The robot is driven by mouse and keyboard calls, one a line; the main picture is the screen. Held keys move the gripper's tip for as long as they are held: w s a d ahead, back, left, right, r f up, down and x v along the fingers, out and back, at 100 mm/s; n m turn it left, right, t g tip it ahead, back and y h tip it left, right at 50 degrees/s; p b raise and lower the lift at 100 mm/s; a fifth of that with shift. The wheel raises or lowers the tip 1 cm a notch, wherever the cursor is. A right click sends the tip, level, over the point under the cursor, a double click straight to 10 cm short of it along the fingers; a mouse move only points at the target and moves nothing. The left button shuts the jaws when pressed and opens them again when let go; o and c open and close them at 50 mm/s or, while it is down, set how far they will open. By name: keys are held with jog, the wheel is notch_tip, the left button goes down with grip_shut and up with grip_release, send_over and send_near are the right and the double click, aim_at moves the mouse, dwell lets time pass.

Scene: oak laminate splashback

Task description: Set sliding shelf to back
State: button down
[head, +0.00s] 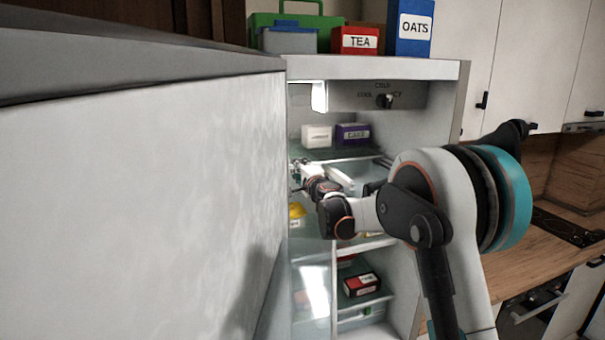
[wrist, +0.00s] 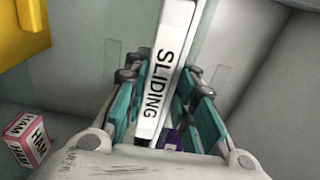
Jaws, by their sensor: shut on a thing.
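The sliding shelf (wrist: 172,60) shows in the wrist view as a white front bar lettered SLIDING. It runs up the middle of the picture between my gripper's teal-padded fingers. My gripper (wrist: 160,105) is shut on this bar. In the head view the shelf (head: 345,180) is inside the open fridge, below the upper glass shelf. My gripper (head: 302,172) reaches into the fridge there, and my arm hides part of the shelf's right side.
The open fridge door (head: 150,190) fills the left. White and purple boxes (head: 352,134) stand on the shelf above. A pink HAM box (wrist: 27,140) and a yellow thing (wrist: 22,30) are near my gripper. A red-black box (head: 362,285) is lower down.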

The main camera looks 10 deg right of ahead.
jog(key=shift+f, duration=0.15)
jog(key=c, duration=1.7)
grip_release()
jog(key=shift+o, duration=1.3)
jog(key=shift+w+f, duration=0.2)
jog(key=shift+w, duration=0.2)
jog(key=shift+s+r, duration=0.2)
jog(key=shift+s, duration=0.1)
jog(key=s+d, duration=0.2)
jog(key=s, duration=0.9)
jog(key=shift+s, duration=0.3)
jog(key=shift+d, duration=0.1)
jog(key=shift+f, duration=0.1)
